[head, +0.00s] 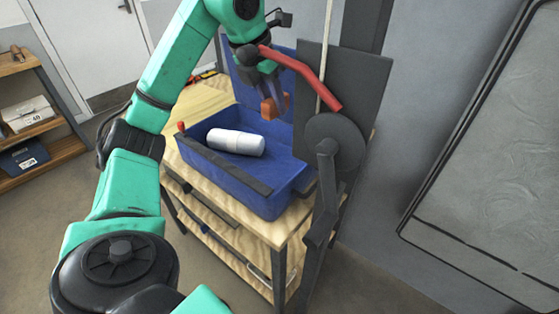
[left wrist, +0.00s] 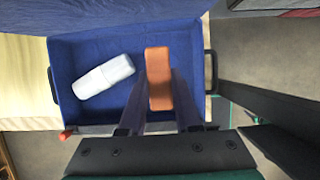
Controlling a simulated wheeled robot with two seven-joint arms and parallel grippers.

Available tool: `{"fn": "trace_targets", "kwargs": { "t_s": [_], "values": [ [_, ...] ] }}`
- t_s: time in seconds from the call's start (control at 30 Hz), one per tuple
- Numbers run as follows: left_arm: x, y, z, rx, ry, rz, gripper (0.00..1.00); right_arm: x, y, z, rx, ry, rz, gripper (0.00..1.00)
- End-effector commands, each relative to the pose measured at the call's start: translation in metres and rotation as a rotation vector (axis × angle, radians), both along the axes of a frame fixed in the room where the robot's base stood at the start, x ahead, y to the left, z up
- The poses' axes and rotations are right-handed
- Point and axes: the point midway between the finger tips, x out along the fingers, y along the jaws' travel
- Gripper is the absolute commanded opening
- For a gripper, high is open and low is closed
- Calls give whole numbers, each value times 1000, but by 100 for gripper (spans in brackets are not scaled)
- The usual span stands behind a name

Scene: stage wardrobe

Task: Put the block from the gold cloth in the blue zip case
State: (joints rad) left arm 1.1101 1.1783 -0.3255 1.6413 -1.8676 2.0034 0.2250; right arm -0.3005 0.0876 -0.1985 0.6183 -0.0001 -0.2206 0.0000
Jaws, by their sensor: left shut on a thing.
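The blue zip case (head: 195,154) lies open on a wooden table, its lid raised at the back. It fills much of the left wrist view (left wrist: 62,64). An orange block (head: 270,108) is between the fingers of my left gripper (head: 275,98), which is shut on it above the case. The block also shows in the left wrist view (left wrist: 158,66), held over the case's right part. A white bottle-like cylinder (head: 236,142) lies inside the case, to the left of the block. The gold cloth is not clearly visible. My right gripper is not in view.
The wooden table (head: 199,101) has bare top at the case's back left. A red lever (head: 310,78) and dark plate (head: 345,95) stand close to the case's right side. A shelf (head: 62,146) with boxes is at the far left.

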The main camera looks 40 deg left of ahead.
Motion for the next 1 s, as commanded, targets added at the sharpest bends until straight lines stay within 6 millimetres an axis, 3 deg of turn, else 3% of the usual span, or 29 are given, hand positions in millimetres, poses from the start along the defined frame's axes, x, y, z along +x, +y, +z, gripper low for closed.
{"fn": "trace_targets", "kwargs": {
  "t_s": [0.03,0.1,0.3,0.4,0.67,1.0],
  "values": [
    [0,0,-28,2,8,0,0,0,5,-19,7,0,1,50],
    [-1,1,-52,4,10,1,0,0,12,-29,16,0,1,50],
    [-1,1,-119,3,8,-1,0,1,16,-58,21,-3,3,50],
    [-1,0,-141,2,6,0,0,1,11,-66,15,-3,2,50],
    [0,0,-181,0,3,-1,0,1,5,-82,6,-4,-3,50],
    [0,0,-185,0,0,-1,0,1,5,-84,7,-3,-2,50]
  ]
}}
